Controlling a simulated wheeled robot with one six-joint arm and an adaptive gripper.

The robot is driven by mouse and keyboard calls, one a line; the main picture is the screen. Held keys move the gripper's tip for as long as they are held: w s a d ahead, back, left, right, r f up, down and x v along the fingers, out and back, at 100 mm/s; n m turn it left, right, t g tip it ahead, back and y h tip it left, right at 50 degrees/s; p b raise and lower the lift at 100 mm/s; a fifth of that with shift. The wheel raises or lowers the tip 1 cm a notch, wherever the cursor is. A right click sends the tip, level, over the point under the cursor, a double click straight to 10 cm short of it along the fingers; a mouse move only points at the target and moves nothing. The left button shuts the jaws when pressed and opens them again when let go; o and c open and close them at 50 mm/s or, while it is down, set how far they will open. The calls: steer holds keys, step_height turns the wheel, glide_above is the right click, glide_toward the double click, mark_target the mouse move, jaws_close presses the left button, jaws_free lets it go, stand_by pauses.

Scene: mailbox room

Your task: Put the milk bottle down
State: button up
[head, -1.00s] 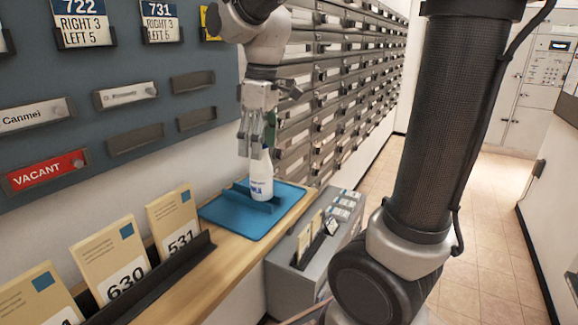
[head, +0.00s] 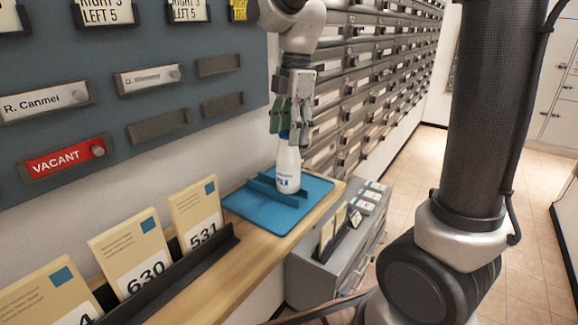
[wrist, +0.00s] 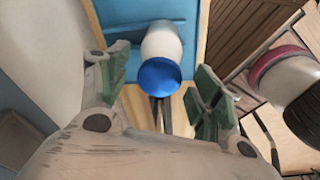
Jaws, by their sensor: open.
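The white milk bottle (head: 288,168) with a blue cap stands upright on the blue tray (head: 313,190) at the far end of the wooden shelf. It is beside the tray's raised blue ridge. My gripper (head: 290,135) is above the bottle, with its green-padded fingers open and spread to either side of the cap. In the wrist view the blue cap (wrist: 160,76) lies ahead, between and beyond the open fingers (wrist: 160,95), with clear gaps on both sides.
Several numbered envelopes (head: 133,252) stand in a black rack on the near part of the shelf (head: 238,262). A wall of mailboxes (head: 370,80) rises behind my gripper. A grey cabinet (head: 325,272) with cards stands right of the shelf. Floor is open further right.

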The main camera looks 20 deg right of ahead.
steer(key=shift+a+f, duration=0.1)
steer(key=shift+f, duration=0.75)
jaws_close()
steer(key=shift+r, duration=0.1)
